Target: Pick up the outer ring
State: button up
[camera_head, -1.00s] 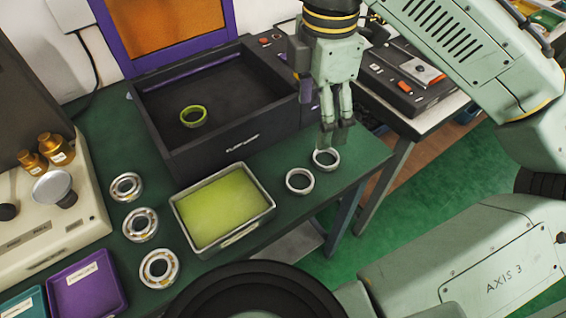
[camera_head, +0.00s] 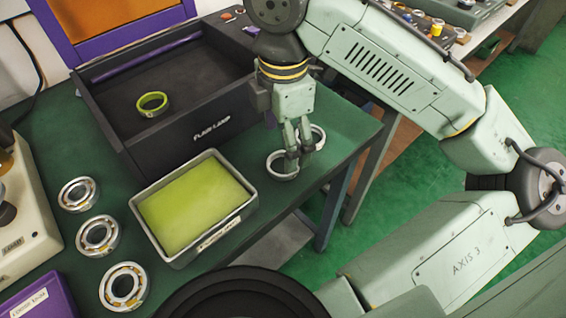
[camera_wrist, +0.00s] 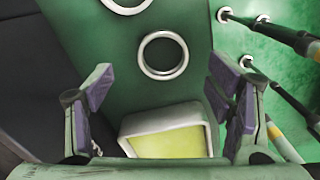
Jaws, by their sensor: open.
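Two plain metal rings lie side by side near the right edge of the green table. The front ring (camera_head: 268,167) is also whole in the wrist view (camera_wrist: 145,62). The rear ring (camera_head: 323,138) is partly hidden behind my gripper (camera_head: 299,156) and cut off by the top edge in the wrist view (camera_wrist: 126,10). My gripper is open and empty, pointing down over the rings. In the wrist view its fingers (camera_wrist: 161,85) stand wide apart, with the front ring beyond the gap between them. I cannot tell the height left above it.
A metal tray with a yellow-green pad (camera_head: 197,204) stands left of the rings. Behind it is a black lamp box (camera_head: 190,141) holding a yellow-green ring (camera_head: 152,104). Several bearings (camera_head: 97,236) line the left. The table's right edge is close to the rings.

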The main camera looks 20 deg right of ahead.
aim_at(281, 164)
jog(key=shift+s+a+f, duration=0.1)
jog(key=shift+a+f, duration=0.1)
jog(key=shift+f, duration=1)
jog(key=shift+s+a+f, duration=0.1)
jog(key=shift+a+f, duration=0.05)
jog(key=shift+f, duration=1)
jog(key=shift+c, duration=0.6)
jog(key=c, duration=1.2)
